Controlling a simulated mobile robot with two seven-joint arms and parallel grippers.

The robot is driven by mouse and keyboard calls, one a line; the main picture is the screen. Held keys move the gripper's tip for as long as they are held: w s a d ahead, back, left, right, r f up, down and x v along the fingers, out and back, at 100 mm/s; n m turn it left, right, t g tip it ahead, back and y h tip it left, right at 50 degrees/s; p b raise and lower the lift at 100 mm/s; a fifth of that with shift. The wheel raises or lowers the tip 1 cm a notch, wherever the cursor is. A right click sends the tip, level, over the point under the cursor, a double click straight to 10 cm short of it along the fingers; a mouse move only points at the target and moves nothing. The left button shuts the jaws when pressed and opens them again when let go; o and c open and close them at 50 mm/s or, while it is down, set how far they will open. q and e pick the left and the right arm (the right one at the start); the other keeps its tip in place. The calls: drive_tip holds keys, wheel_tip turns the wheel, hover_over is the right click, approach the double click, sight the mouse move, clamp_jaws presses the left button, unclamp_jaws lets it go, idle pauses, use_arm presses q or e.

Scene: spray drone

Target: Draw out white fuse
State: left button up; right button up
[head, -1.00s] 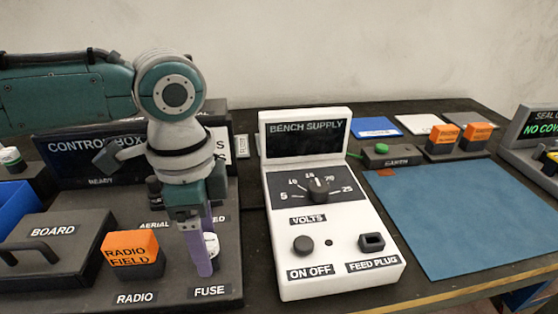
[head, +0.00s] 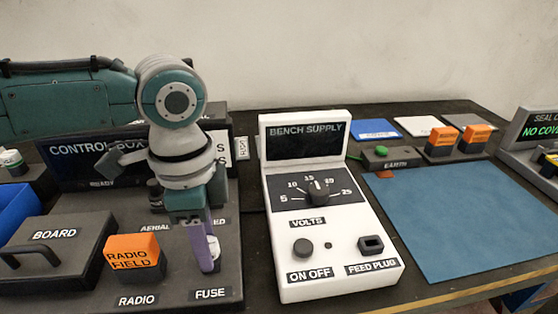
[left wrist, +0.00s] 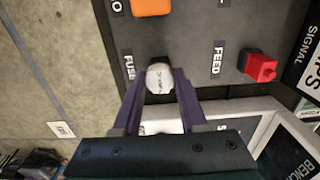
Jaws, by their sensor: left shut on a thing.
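The white fuse (head: 214,247) stands above the FUSE label on the control box (head: 175,290), partly hidden by my gripper in the head view. It also shows in the left wrist view (left wrist: 159,77) as a rounded white body between the fingertips. My left gripper (head: 208,262) points down with its purple fingers shut on the fuse, one on each side. In the left wrist view the gripper (left wrist: 159,85) has its fingers against the fuse's sides. I cannot tell whether the fuse's lower end is seated in its socket. My right gripper is not in view.
The orange RADIO FIELD block (head: 133,258) stands left of the gripper. The white bench supply (head: 325,240) stands close on the right. A red plug (left wrist: 262,67) sits near the FEED label. The blue mat (head: 465,215) is clear.

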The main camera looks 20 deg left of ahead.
use_arm(q)
clamp_jaws()
drive_tip(key=shift+r, duration=0.15)
idle(0.4)
drive_tip(key=shift+r+p, duration=2.9)
drive_tip(key=shift+p, duration=0.45)
